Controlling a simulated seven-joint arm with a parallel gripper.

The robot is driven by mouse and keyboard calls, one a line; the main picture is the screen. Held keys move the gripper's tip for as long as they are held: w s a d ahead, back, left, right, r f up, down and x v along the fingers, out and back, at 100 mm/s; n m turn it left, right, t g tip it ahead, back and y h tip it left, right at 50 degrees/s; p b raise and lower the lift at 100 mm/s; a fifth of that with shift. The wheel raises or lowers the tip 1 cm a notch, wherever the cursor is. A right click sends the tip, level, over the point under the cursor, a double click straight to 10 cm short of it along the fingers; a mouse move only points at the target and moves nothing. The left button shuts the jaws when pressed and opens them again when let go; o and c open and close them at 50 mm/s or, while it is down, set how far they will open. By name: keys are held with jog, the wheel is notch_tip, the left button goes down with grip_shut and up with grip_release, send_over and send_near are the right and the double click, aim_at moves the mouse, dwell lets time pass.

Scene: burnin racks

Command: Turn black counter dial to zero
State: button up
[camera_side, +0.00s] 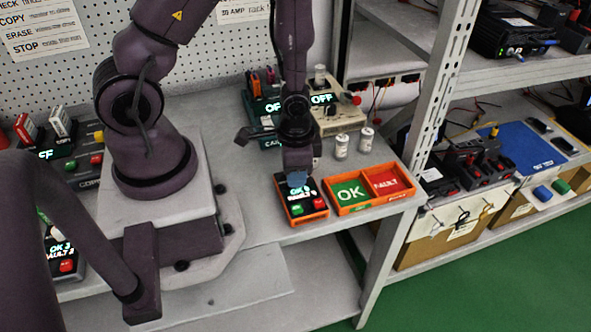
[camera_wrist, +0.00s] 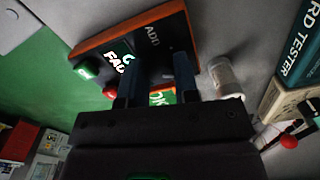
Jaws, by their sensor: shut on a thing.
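A black counter box with an orange rim (camera_side: 301,215) sits near the front edge of the bench. My gripper (camera_side: 298,179) points down onto the back part of the box. In the wrist view my two blue-grey fingers (camera_wrist: 157,75) close on the dark dial on the box face, and the box (camera_wrist: 150,40) shows its orange rim behind them. The dial itself is mostly hidden, and its setting cannot be read.
An orange tray (camera_side: 369,207) with green OK and red FAULT bins stands just right of the box. Two small white canisters (camera_side: 341,146) stand behind it. Tester units (camera_side: 330,113) reading OFF are at the back. Another counter (camera_side: 66,266) is at far left. A shelf post rises on the right.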

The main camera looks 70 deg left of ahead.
jog(key=shift+m, duration=0.4)
jog(key=o, duration=0.9)
jog(key=shift+r, duration=0.15)
notch_tip(320, 180, up, 13)
jog(key=shift+f, duration=0.15)
dwell(0.3)
